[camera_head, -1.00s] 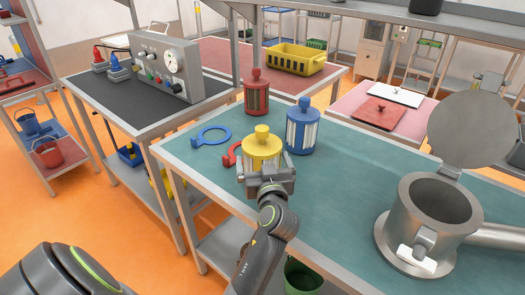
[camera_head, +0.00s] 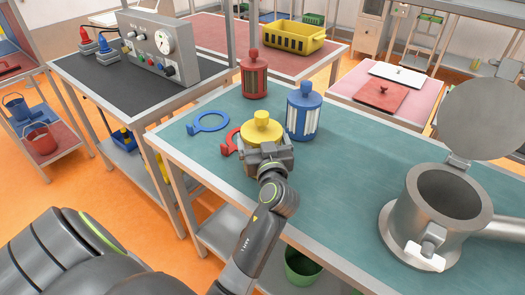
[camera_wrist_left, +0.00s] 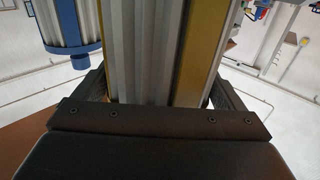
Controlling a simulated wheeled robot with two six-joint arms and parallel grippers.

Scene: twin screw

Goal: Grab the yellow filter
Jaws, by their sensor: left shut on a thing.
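The yellow filter (camera_head: 262,127) stands near the front edge of the teal table, its yellow lid and knob showing in the head view. My left gripper (camera_head: 265,152) is shut on its body from the front and hides most of it. In the left wrist view, the filter's ribbed metal body and yellow strips (camera_wrist_left: 160,45) fill the space between the dark fingers. I cannot tell whether its base touches the table. My right gripper is not in view.
The blue filter (camera_head: 304,112) stands close behind on the right; the red filter (camera_head: 254,78) is farther back. Blue (camera_head: 209,122) and red (camera_head: 229,142) ring tools lie to the left. A metal housing (camera_head: 435,205) with a raised round lid (camera_head: 487,118) stands right. The table's middle is clear.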

